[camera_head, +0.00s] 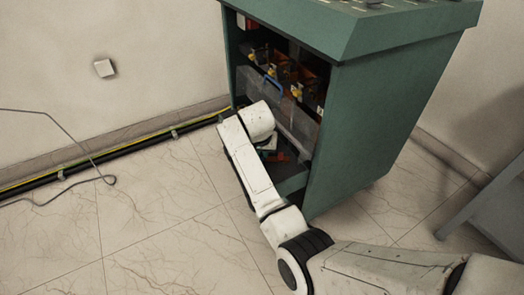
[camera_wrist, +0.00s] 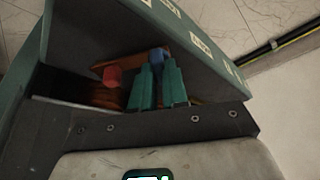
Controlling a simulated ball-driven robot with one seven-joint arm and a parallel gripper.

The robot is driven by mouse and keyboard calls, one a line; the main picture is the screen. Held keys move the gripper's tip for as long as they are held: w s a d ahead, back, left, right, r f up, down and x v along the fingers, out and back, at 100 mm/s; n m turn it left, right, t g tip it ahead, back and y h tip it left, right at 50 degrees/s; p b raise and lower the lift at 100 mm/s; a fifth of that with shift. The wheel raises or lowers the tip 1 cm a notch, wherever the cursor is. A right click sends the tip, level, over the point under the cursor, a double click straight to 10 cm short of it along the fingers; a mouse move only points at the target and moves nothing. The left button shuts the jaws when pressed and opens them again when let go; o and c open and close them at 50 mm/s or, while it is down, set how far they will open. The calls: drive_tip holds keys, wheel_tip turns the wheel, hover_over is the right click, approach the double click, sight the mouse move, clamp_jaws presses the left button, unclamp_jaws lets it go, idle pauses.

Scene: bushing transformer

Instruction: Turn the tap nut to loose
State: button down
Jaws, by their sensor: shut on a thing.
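In the wrist view my gripper (camera_wrist: 158,66) has two teal fingers close together, shut on a small blue nut (camera_wrist: 156,55) at their tips. I take this blue part for the tap nut; its far side and its thread are hidden. A red round part (camera_wrist: 112,76) sits to the left of the fingers, apart from them. Both parts are by an orange-brown block (camera_wrist: 105,94) inside the green cabinet. In the head view my arm reaches into the low open front of the green cabinet (camera_head: 365,135), and its wrist hides the fingertips and the nut.
Above my wrist, the cabinet holds several orange-brown units with yellow parts (camera_head: 270,88) and a blue handle (camera_head: 274,86). The cabinet's side panels stand close around my wrist. A black and yellow cable (camera_head: 100,158) runs along the wall. The tiled floor (camera_head: 130,220) at left is mostly clear.

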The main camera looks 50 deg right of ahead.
drive_tip(key=shift+r+n+p, duration=0.25)
drive_tip(key=shift+n+p, duration=0.05)
drive_tip(key=shift+p, duration=0.55)
drive_tip(key=shift+f+n+p, duration=0.2)
drive_tip(key=shift+n+p, duration=0.2)
drive_tip(key=shift+p, duration=0.1)
drive_tip(key=c, duration=1.1)
unclamp_jaws()
drive_tip(key=shift+c, duration=0.2)
drive_tip(key=shift+y, duration=0.3)
drive_tip(key=p+v, duration=0.4)
drive_tip(key=v, duration=0.6)
drive_tip(key=shift+s+r, duration=0.25)
drive_tip(key=shift+r, duration=0.05)
drive_tip(key=shift+a, duration=0.15)
